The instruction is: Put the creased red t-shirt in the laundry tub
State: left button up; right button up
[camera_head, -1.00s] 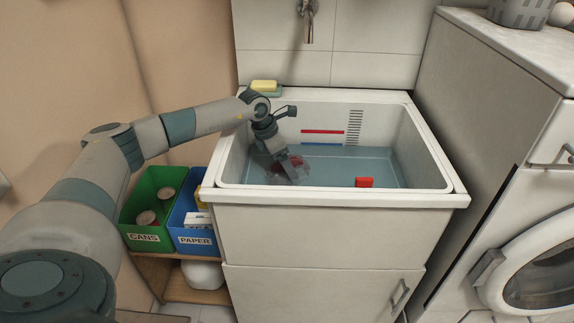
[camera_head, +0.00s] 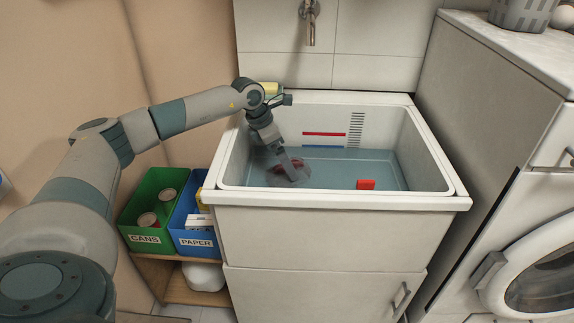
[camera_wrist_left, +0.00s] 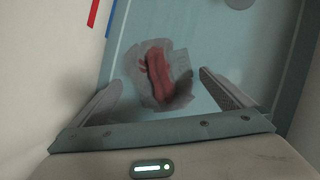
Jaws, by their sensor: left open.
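The laundry tub (camera_head: 335,197) is a white basin with blue-grey water or floor inside. My left gripper (camera_head: 292,172) reaches down into its left part. In the left wrist view the left gripper (camera_wrist_left: 165,98) is open, its two fingers spread apart. Between and beyond the fingers lies a crumpled red item with a greyish patch around it (camera_wrist_left: 158,75), likely the red t-shirt, in the tub. It also shows as a dark red patch (camera_head: 283,168) beside the fingertips in the head view, partly hidden by the gripper. My right gripper is not in view.
A yellow sponge (camera_head: 269,88) is on the back-left rim. A green cans bin (camera_head: 147,238) and blue paper bin (camera_head: 196,241) stand left. A washing machine (camera_head: 530,215) stands right. A tap (camera_head: 310,30) hangs above.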

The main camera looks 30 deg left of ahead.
pick_arm(q)
jog(key=v, duration=0.7)
jog(key=shift+r, duration=0.3)
